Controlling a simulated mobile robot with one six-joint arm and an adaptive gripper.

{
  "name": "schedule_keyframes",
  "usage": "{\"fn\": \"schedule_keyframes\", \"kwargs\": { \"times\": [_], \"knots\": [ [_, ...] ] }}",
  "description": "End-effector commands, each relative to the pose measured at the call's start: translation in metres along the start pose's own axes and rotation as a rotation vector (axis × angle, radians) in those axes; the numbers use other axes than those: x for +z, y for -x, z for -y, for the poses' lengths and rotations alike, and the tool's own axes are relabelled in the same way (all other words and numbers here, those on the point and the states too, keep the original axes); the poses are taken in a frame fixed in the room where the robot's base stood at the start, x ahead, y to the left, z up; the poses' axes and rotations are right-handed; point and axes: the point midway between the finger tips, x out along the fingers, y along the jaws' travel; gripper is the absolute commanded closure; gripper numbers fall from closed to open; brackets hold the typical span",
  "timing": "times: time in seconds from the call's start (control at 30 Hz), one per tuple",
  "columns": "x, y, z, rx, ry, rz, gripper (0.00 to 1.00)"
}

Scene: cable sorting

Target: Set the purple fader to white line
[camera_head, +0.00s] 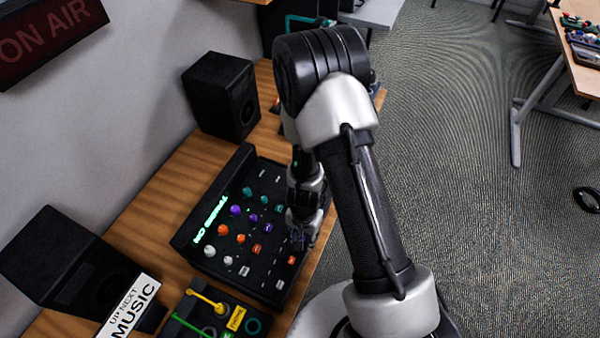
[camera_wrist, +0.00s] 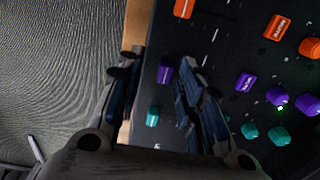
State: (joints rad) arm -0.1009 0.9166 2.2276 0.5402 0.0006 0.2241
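The mixing console (camera_head: 180,240) lies on the wooden desk. In the wrist view one purple fader cap (camera_wrist: 165,72) shows between the two fingers of my gripper (camera_wrist: 155,75), nearer the right finger. The fingers are apart, with dark panel visible around the cap; I cannot tell whether either touches it. A second purple fader cap (camera_wrist: 245,82), with pale lettering, is right of the right finger. Short white line marks (camera_wrist: 214,35) show on the panel near the right fingertip. In the head view my gripper (camera_head: 302,238) is over the console's right edge and hides part of it.
Orange fader caps (camera_wrist: 275,27) and several orange, purple and teal knobs (camera_wrist: 278,136) crowd the panel. A black speaker (camera_head: 222,95) stands behind the console. A tray with yellow and green cables (camera_head: 207,302) lies in front. Open floor (camera_head: 450,140) is to the right.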

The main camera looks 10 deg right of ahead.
Motion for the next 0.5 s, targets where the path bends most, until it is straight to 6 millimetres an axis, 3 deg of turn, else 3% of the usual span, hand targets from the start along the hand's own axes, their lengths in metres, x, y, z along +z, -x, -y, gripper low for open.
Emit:
{"fn": "schedule_keyframes", "kwargs": {
  "times": [0.03, 0.5],
  "knots": [
    [-0.001, 0.019, 0.002, -0.002, 0.002, -0.003, 0.67],
    [-0.001, 0.092, 0.001, -0.002, 0.001, -0.002, 0.67]
  ]
}}
